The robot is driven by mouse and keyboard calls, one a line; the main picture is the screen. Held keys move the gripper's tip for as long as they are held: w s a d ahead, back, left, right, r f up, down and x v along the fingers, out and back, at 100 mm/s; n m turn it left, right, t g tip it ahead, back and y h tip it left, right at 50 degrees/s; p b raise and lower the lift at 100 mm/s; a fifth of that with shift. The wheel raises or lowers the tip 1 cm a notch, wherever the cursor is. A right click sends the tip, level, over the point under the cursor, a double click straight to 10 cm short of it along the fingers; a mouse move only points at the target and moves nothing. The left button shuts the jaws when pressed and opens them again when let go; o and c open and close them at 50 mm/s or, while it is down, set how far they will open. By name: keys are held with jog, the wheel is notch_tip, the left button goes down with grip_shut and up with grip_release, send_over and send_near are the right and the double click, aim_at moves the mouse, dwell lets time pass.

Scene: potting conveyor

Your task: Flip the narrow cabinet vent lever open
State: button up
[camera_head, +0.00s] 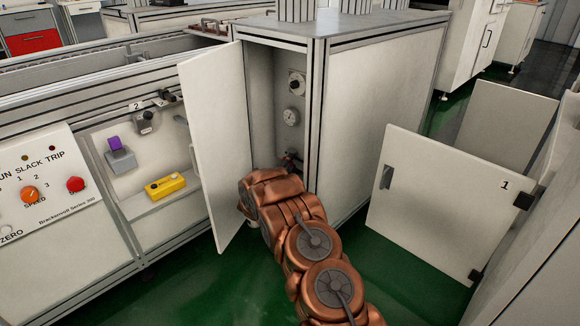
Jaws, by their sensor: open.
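The narrow cabinet (324,135) stands in the middle of the view with its tall white door (212,130) swung open to the left. Inside, a round knob-like fitting (296,84) sits above a round gauge (291,117). Lower down is a small dark fitting with reddish parts (291,157). It may be the vent lever, but it is too small and partly covered to tell its position. My copper arm reaches up from the bottom to the cabinet opening, beside the open door. My gripper is hidden behind the wrist, so contact cannot be seen.
The open door bounds the opening on the left and the cabinet's frame post (312,120) on the right. At right, another white door marked 1 (445,205) stands open. A control panel (45,190) and yellow box (165,185) are at left. Green floor (395,265) shows between.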

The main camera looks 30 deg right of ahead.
jog(key=shift+d, duration=0.15)
grip_shut()
dwell(0.4)
